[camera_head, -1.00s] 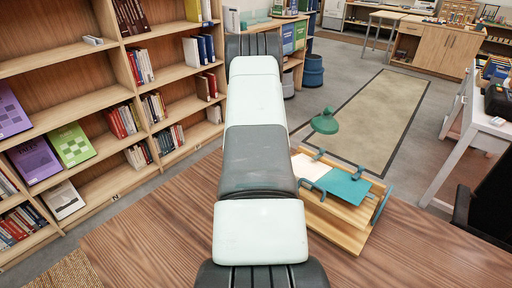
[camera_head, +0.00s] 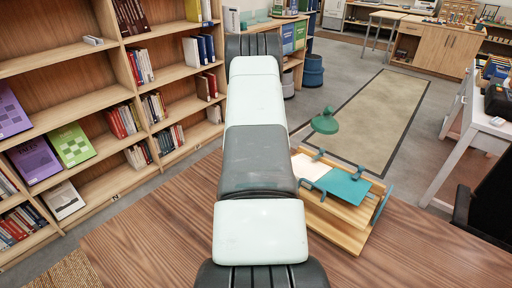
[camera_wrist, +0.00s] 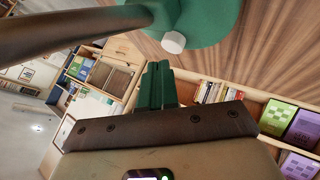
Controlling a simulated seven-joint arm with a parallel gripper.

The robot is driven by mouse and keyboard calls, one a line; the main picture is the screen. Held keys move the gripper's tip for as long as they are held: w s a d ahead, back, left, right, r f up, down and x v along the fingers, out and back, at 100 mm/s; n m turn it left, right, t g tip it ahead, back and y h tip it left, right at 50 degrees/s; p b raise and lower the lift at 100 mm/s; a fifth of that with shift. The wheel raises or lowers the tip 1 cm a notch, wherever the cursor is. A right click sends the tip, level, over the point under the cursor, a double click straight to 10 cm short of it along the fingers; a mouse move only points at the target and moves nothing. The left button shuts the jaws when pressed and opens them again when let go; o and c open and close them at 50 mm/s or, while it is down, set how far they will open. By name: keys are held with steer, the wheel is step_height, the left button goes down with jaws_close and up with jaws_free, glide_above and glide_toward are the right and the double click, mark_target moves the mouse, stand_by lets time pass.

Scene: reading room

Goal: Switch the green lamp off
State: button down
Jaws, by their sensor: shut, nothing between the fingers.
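The green lamp's shade (camera_head: 325,122) shows in the head view, right of my arm, above a wooden stand. Whether it is lit is not clear. In the wrist view a green rounded surface (camera_wrist: 212,18), apparently part of the lamp, fills the top, with a small pale round knob (camera_wrist: 173,42) at its lower edge. My gripper (camera_wrist: 156,68) shows there as two dark green fingers held together, empty. Their tips appear just below and left of the knob; contact cannot be told. In the head view my own arm hides the gripper.
A wooden stand (camera_head: 338,226) with a teal folder (camera_head: 345,187) and a pale sheet (camera_head: 311,167) is on the wooden table (camera_head: 150,225), close to my arm's right side. A dark curved bar (camera_wrist: 60,35) crosses the wrist view's upper left. Bookshelves (camera_head: 85,110) stand left.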

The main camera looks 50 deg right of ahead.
steer(key=shift+f, duration=0.15)
steer(key=shift+f, duration=0.3)
steer(key=shift+f, duration=0.35)
stand_by(0.5)
steer(key=shift+r, duration=0.8)
steer(key=shift+r, duration=3)
